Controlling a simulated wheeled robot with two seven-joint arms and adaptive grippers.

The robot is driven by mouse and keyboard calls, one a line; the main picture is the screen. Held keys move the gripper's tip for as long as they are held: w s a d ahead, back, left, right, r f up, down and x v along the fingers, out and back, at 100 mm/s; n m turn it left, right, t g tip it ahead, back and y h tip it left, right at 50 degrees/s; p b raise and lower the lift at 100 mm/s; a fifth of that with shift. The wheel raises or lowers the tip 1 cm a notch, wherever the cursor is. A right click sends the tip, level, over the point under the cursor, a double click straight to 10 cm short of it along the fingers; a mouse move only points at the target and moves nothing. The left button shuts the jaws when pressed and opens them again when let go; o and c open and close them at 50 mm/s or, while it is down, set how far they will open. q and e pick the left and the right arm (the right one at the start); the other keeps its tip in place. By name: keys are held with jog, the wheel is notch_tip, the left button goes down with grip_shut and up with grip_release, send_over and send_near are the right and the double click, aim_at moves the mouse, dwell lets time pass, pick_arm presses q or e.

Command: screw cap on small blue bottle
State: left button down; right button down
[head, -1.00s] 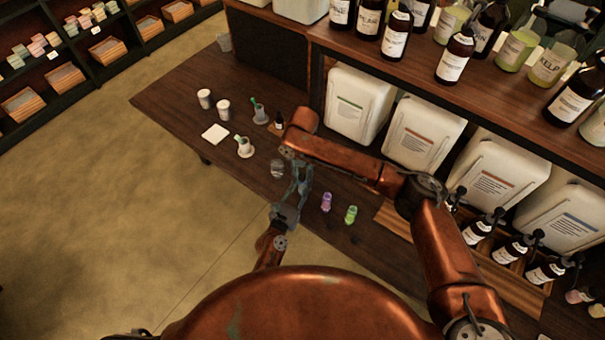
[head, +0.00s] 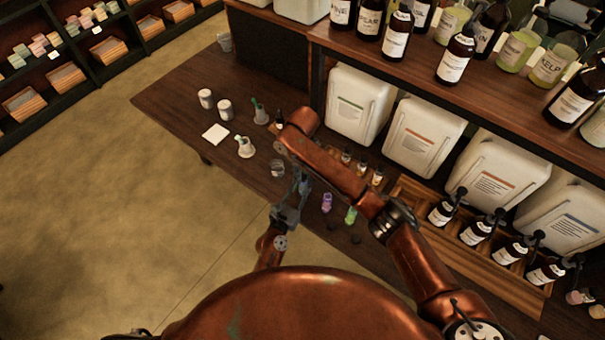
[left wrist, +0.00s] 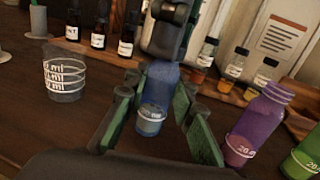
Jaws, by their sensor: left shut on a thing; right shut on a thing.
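The small blue bottle (left wrist: 157,92) stands upright between the fingers of my left gripper (left wrist: 158,125), which are shut on it. In the head view my left gripper (head: 286,208) is at the table's front edge. My right gripper (left wrist: 172,28) comes down from above, right over the bottle's mouth, and is shut. The cap is hidden inside its fingers, and I cannot tell whether it sits on the neck. In the head view my right gripper (head: 299,180) is just above the left one.
A purple bottle (head: 327,203) and a green bottle (head: 351,215) stand close on the right. Two small dark caps lie near them, one of them here (head: 332,227). A clear measuring cup (left wrist: 65,78) stands on the left. Small labelled dropper bottles (left wrist: 126,40) stand behind.

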jog(key=m, duration=1.1)
jog(key=shift+w+d, duration=0.1)
jog(key=c, duration=1.6)
grip_release()
notch_tip(320, 180, up, 12)
